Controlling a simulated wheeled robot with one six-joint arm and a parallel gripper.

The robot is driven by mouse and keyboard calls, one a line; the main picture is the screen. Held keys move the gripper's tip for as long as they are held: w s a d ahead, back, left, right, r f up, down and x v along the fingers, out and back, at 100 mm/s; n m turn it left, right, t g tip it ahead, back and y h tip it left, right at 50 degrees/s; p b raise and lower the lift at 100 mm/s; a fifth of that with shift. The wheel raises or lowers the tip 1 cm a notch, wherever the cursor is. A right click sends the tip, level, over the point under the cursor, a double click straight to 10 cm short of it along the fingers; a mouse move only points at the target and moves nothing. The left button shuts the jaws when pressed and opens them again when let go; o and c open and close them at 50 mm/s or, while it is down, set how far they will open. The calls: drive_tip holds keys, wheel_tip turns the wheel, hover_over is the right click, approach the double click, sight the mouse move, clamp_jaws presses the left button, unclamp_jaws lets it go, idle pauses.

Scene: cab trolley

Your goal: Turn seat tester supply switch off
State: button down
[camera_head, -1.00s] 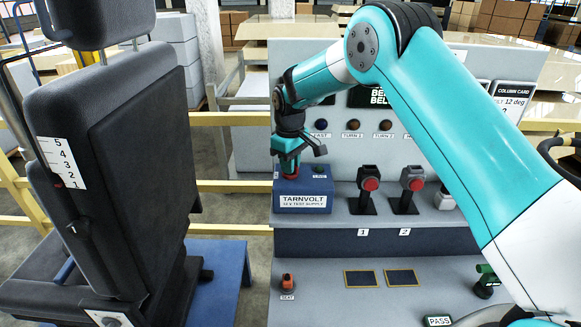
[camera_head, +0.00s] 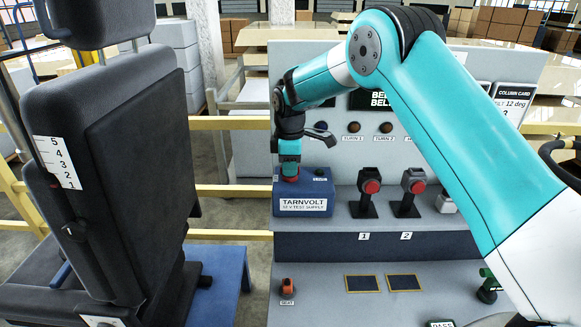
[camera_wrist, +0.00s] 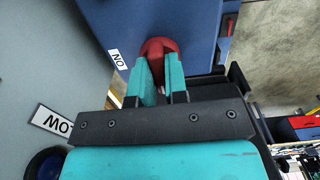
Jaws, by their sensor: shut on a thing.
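The seat tester supply is a blue box (camera_head: 325,190) labelled TARNVOLT, standing on the grey bench at picture centre. Its red switch knob (camera_head: 290,179) is on top at the left, directly under my gripper (camera_head: 290,168). In the wrist view the red knob (camera_wrist: 158,50) sits between the two teal fingertips of my gripper (camera_wrist: 159,75), which is shut on it. A white ON label (camera_wrist: 118,59) lies to the left of the knob, apart from it. The fingers hide part of the knob, and no OFF label shows.
Two red-topped controls (camera_head: 371,187) on black stands are right of the box. A grey panel (camera_head: 340,160) with indicator lamps rises behind. A black seat (camera_head: 120,150) stands at the left. An orange seat switch (camera_head: 287,285) is on the lower bench.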

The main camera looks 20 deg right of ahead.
drive_tip(key=shift+r, duration=0.1)
idle(0.3)
drive_tip(key=c, duration=1.1)
unclamp_jaws()
drive_tip(key=shift+c, duration=0.2)
wheel_tip(320, 180, up, 17)
drive_tip(key=b, duration=0.3)
drive_tip(key=shift+r, duration=0.15)
drive_tip(key=s+a+f+m+y, duration=0.1)
drive_tip(key=s+f+m, duration=0.1)
drive_tip(key=s, duration=1.1)
drive_tip(key=s+a+f+m+y, duration=0.1)
drive_tip(key=s+a+m, duration=0.1)
drive_tip(key=s, duration=1.1)
drive_tip(key=s+a+f+m+y, duration=0.2)
drive_tip(key=s+m, duration=0.1)
drive_tip(key=s, duration=1)
drive_tip(key=shift+f, duration=0.3)
